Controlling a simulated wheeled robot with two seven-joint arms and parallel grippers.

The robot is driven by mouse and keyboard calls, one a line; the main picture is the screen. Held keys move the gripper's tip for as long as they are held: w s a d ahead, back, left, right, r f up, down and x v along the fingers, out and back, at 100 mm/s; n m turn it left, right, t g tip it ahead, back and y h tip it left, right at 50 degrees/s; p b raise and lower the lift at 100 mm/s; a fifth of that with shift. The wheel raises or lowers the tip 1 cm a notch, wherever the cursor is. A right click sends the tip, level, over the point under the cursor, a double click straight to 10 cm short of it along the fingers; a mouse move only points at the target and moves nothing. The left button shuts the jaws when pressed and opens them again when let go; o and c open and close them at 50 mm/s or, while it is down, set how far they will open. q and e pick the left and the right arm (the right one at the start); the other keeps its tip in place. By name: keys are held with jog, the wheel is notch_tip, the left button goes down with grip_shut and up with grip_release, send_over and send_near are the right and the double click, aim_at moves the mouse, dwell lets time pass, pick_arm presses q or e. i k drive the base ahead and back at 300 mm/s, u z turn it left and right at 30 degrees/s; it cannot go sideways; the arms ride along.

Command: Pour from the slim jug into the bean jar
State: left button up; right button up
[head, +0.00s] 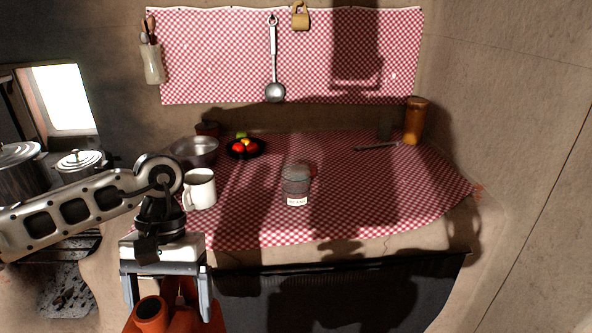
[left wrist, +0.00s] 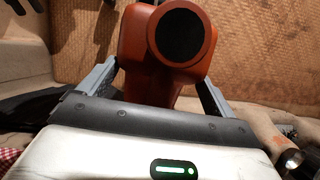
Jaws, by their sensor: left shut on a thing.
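The bean jar (head: 296,186), a clear glass with a pale label, stands upright near the middle of the checked cloth. My left gripper (head: 168,290) is low at the left, in front of the counter edge. It is shut on an orange-brown vessel, which I take to be the slim jug (head: 150,308); its round dark mouth faces the camera. In the left wrist view the jug (left wrist: 142,75) sits between the fingers of the left gripper (left wrist: 158,85). Its lower part is hidden in the head view, and its contents cannot be seen. My right gripper is not in view.
A white mug (head: 200,188) stands at the cloth's left, between my left arm and the jar. Behind it are a metal bowl (head: 195,151) and a dark plate (head: 258,153) of vegetables. A tall amber container (head: 414,122) stands back right.

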aim_at(295, 174)
jog(key=k, duration=0.3)
jog(key=u, duration=0.9)
jog(key=i, duration=0.65)
jog(key=z, duration=1.8)
